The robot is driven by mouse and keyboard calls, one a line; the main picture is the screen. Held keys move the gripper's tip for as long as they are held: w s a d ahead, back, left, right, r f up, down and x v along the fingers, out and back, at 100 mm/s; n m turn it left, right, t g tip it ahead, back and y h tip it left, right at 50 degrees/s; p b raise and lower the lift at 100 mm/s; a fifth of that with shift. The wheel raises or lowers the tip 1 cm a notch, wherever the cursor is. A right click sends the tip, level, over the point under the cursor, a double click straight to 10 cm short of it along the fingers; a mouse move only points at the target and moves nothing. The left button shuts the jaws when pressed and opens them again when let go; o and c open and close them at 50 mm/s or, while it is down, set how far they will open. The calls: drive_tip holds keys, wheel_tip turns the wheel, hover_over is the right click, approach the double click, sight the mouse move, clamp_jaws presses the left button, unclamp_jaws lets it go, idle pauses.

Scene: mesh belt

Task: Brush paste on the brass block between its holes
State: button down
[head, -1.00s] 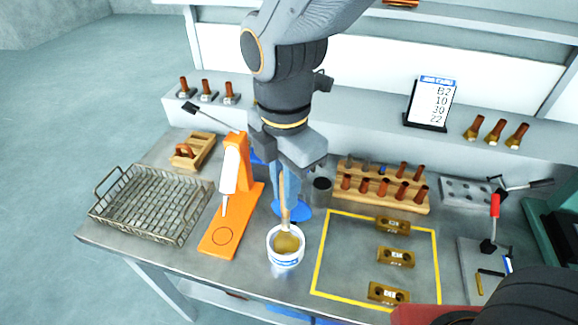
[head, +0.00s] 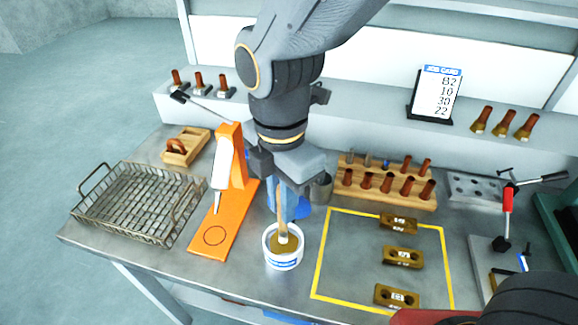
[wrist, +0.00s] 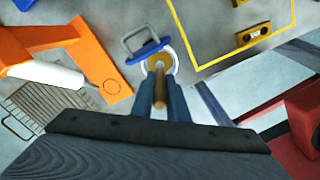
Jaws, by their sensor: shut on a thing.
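My gripper (head: 281,212) is shut on a wooden-handled brush (head: 282,228). The brush stands nearly upright, its lower end inside a white pot of brown-yellow paste (head: 283,261); its bristles are hidden. In the wrist view the handle (wrist: 160,88) shows between the fingers, with the pot (wrist: 174,62) beyond and partly hidden. Three brass blocks lie apart inside a yellow outline, to the right of the pot: a back one (head: 398,223), a middle one (head: 403,257) and a front one (head: 396,296). Each has dark holes and a small pale label. One block (wrist: 253,35) shows in the wrist view.
An orange stand (head: 214,235) with a white tube and a wire basket (head: 140,204) are left of the pot. A wooden rack (head: 384,191) of copper-coloured parts stands behind the outline. A job card (head: 437,92) reads B2, 10, 30, 22. The outline's left half is clear.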

drive_tip(key=shift+f, duration=0.55)
idle(0.8)
drive_tip(key=shift+d+f, duration=0.1)
idle(1.4)
drive_tip(key=shift+r+p, duration=3.15)
drive_tip(key=shift+r, duration=0.45)
